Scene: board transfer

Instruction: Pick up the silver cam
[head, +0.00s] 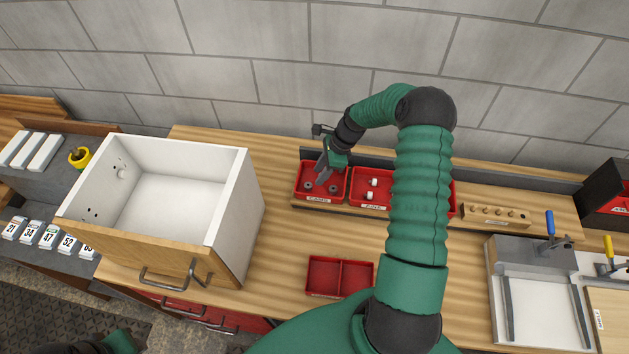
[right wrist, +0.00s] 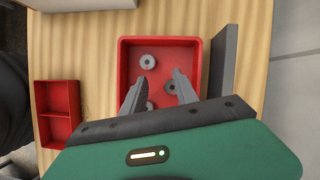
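Several small silver cams lie in a red bin (head: 299,190) at the back of the bench. In the right wrist view one cam (right wrist: 148,62) lies near the bin's far wall, another cam (right wrist: 171,87) lies by the right finger, and a third (right wrist: 149,105) is partly hidden by the left finger. My right gripper (right wrist: 158,82) is open and empty above this bin, its fingers apart. In the head view the right gripper (head: 323,168) reaches down over the bin. At the lower left, a dark and green part of my left arm shows, but its fingers do not.
A second red bin (head: 356,183) with white pieces stands to the right. An empty two-part red tray (head: 339,277) lies in front. A white open box (head: 230,215) with a wooden front stands left. A wooden peg block (head: 490,214) and clamp fixture (head: 540,290) are right.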

